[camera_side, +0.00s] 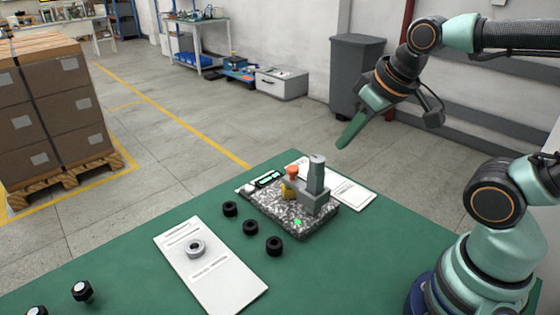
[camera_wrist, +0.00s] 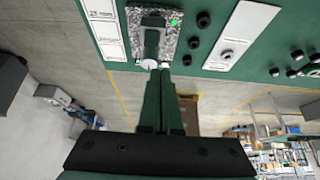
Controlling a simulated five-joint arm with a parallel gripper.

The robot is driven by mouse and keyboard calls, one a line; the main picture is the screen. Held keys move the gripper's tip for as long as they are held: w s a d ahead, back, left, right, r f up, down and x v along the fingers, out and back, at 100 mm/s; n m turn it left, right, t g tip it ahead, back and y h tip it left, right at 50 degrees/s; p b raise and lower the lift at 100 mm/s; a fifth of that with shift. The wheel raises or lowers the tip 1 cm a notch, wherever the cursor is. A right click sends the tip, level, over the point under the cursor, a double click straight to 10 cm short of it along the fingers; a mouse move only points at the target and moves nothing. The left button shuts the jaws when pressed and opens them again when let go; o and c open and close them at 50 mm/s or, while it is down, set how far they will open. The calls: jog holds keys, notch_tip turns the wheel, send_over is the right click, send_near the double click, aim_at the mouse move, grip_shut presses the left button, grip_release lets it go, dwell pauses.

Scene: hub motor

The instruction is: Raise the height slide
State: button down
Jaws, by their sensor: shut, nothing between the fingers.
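A speckled stone base (camera_side: 268,212) stands on the green table and also shows in the wrist view (camera_wrist: 165,45). It bears a grey upright post (camera_side: 316,178) with a round pale top, which also shows in the wrist view (camera_wrist: 149,64). A grey block joins the post low down, beside a yellow piece (camera_side: 290,192) with an orange cap (camera_side: 292,172). I cannot tell which part is the height slide. My gripper (camera_side: 343,143) is shut and empty, above and right of the post, apart from it in the side view. Its green fingers (camera_wrist: 161,72) point towards the post top in the wrist view.
Several black rings (camera_side: 250,227) lie left of the base. A metal ring (camera_side: 195,248) sits on a white sheet (camera_side: 232,288). Another white sheet (camera_side: 352,194) lies behind the base. Black-capped pieces (camera_side: 82,291) stand at front left. Room above the post is free.

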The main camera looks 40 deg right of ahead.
jog(key=c, duration=0.9)
grip_release()
jog(key=shift+w, duration=0.1)
jog(key=o, duration=0.4)
jog(key=shift+w+r, duration=0.2)
jog(key=shift+w, duration=0.05)
jog(key=m+g, duration=0.6)
jog(key=m, duration=0.3)
send_over(293, 167)
notch_tip(293, 167, down, 3)
notch_tip(293, 167, down, 12)
jog(key=shift+a+r, duration=0.1)
jog(key=shift+r, duration=0.1)
grip_shut()
